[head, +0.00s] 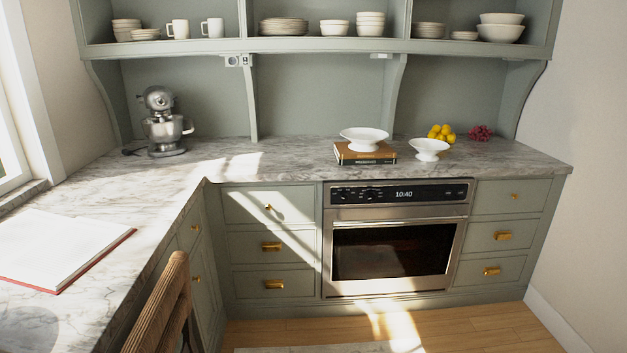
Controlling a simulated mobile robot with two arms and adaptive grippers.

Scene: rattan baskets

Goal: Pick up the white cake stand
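Two white footed stands are on the marble counter above the oven. The larger, wider white cake stand (364,136) stands upright on a small stack of books (365,154). A smaller white footed stand (429,148) stands to its right, directly on the counter. Which of the two the task means I cannot tell for certain. Both look empty from here. Neither of my grippers shows in the head view.
Yellow fruit (441,133) and dark red grapes (480,132) lie behind the stands to the right. A stand mixer (163,124) is at the back left. An open book (62,246) and a wicker chair (163,305) are at near left. The counter (262,160) left of the books is clear.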

